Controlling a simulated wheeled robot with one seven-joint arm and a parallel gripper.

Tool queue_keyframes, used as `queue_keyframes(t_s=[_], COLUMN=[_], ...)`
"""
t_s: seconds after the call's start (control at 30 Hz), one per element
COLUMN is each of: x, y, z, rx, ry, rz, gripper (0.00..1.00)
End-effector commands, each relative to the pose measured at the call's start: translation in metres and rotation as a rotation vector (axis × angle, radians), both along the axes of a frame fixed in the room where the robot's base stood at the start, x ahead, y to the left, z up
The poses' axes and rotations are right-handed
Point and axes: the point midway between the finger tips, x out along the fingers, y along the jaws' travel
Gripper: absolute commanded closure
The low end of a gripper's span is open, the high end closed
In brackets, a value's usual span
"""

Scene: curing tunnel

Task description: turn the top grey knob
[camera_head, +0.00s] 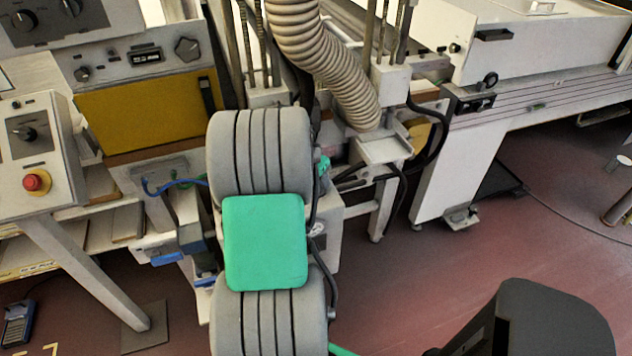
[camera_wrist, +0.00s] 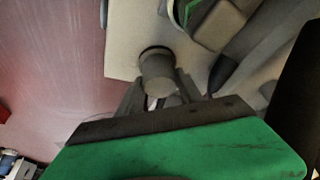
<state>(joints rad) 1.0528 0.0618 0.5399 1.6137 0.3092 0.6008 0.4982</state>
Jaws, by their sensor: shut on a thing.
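In the wrist view a grey round knob (camera_wrist: 158,66) stands out from a pale panel (camera_wrist: 120,40). My gripper (camera_wrist: 160,94) is at the knob, with one dark finger on each side of it. The fingers are shut on the knob, and their tips partly hide its lower end. Any marking on the knob's face is not visible. In the head view my grey and green arm hides the gripper and the held knob. I cannot tell from the head view where on the machine this knob sits.
A left control box carries a dark knob (camera_head: 24,133) and a red emergency button (camera_head: 37,182). A grey lobed knob (camera_head: 187,48) sits above a yellow panel (camera_head: 150,110). A ribbed hose (camera_head: 322,50) hangs beside my arm. Red floor (camera_head: 440,270) is open at the right.

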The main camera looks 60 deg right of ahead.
Motion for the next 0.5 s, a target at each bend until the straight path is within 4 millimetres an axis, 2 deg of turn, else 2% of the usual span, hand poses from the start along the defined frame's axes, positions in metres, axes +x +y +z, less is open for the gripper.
queue_keyframes(t_s=[0.5], x=[-0.0013], y=[-0.0008], z=[-0.0013], rx=[-0.002], ry=[0.000], rz=[0.487], gripper=[0.98])
